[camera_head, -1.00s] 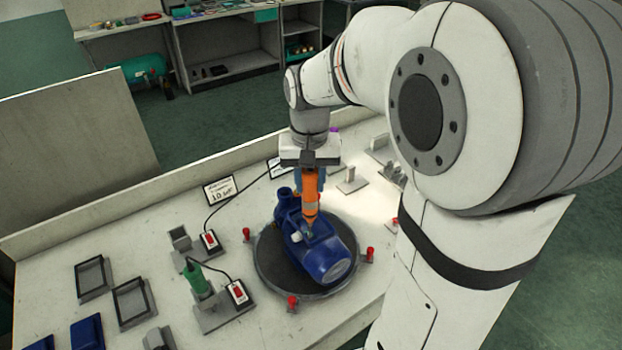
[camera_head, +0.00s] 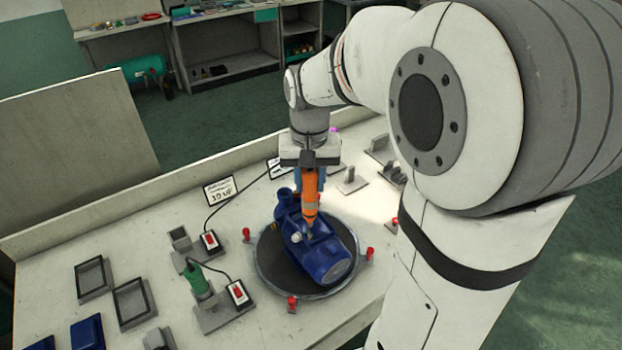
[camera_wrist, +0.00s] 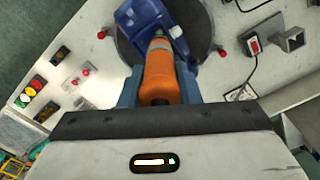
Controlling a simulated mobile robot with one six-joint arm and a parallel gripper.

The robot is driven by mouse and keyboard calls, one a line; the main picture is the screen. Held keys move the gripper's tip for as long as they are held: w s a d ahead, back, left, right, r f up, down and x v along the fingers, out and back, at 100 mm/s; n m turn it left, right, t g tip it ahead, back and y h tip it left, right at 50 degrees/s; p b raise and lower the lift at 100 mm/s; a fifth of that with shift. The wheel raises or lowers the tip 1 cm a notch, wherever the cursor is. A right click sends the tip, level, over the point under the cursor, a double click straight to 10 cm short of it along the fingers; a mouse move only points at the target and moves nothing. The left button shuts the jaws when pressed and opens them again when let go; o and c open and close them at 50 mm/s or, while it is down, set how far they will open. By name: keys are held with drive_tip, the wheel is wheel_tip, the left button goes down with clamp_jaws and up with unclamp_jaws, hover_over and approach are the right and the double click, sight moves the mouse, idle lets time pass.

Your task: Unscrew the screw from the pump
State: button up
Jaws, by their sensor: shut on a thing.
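The blue pump (camera_head: 314,250) lies on a dark round turntable (camera_head: 268,268) on the bench. It also shows at the top of the wrist view (camera_wrist: 138,12). My gripper (camera_head: 309,178) is shut on an orange screwdriver (camera_head: 310,194), held upright with its tip down at the top of the pump. In the wrist view the orange tool body (camera_wrist: 160,75) sits between my blue fingers (camera_wrist: 158,92). The screw is hidden or too small to make out at the tool tip, so I cannot tell if the tip touches it.
Several red-topped posts (camera_head: 292,303) ring the turntable. A green-handled tool (camera_head: 197,279) stands in a holder at left, near red-switch boxes (camera_head: 238,292). Empty frames (camera_head: 92,279) and blue parts (camera_head: 87,333) lie further left. A sign (camera_head: 220,190) stands behind.

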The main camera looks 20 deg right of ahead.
sight(310, 170)
drive_tip(key=shift+r+p, duration=2.1)
drive_tip(key=shift+r, duration=0.85)
drive_tip(key=shift+s, duration=0.1)
